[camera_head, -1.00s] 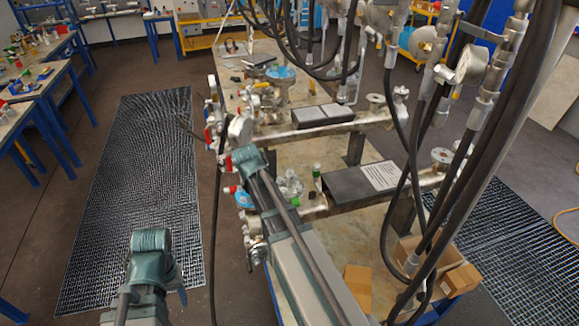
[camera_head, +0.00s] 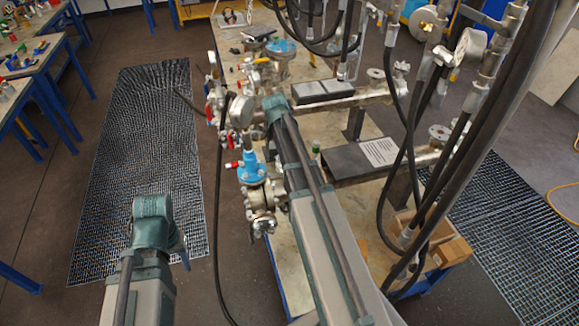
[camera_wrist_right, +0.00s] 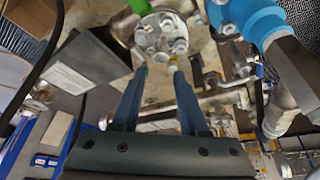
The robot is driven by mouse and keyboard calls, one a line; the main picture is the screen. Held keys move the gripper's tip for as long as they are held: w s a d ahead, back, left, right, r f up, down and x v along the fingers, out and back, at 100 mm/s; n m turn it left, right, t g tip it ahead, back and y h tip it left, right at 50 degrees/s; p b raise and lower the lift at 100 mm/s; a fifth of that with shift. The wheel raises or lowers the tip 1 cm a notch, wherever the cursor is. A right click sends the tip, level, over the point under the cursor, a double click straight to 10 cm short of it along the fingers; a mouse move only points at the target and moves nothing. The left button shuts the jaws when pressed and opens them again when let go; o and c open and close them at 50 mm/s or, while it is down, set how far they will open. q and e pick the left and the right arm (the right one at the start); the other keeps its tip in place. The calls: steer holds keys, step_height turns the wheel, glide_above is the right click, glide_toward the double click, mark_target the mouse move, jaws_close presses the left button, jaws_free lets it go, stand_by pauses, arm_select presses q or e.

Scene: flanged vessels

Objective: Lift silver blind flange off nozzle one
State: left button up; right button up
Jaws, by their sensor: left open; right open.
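A silver round flange with bolts (camera_wrist_right: 160,34) shows at the top middle of the right wrist view; I cannot tell whether it is the blind one or which nozzle it is on. My right gripper (camera_wrist_right: 158,68) is open, its two blue fingers pointing at the flange's near edge, with nothing visible between them. Whether they touch it is unclear. In the head view my right arm covers that flange and the right gripper. My left gripper (camera_head: 181,250) is open and empty above the floor at lower left, partly hidden by its own wrist.
A blue valve body (camera_head: 250,169) sits left of my right arm, and close right of the flange in the wrist view (camera_wrist_right: 252,18). A black box with a white label (camera_head: 360,157) lies right of the arm. Black hoses (camera_head: 392,180) hang at right. The floor grating (camera_head: 130,130) is clear.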

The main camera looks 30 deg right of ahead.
steer(key=shift+b+x, duration=4.5)
steer(key=shift+x, duration=1)
steer(key=shift+w+a+r, duration=0.1)
steer(key=shift+w, duration=0.05)
steer(key=shift+c, duration=0.2)
jaws_close()
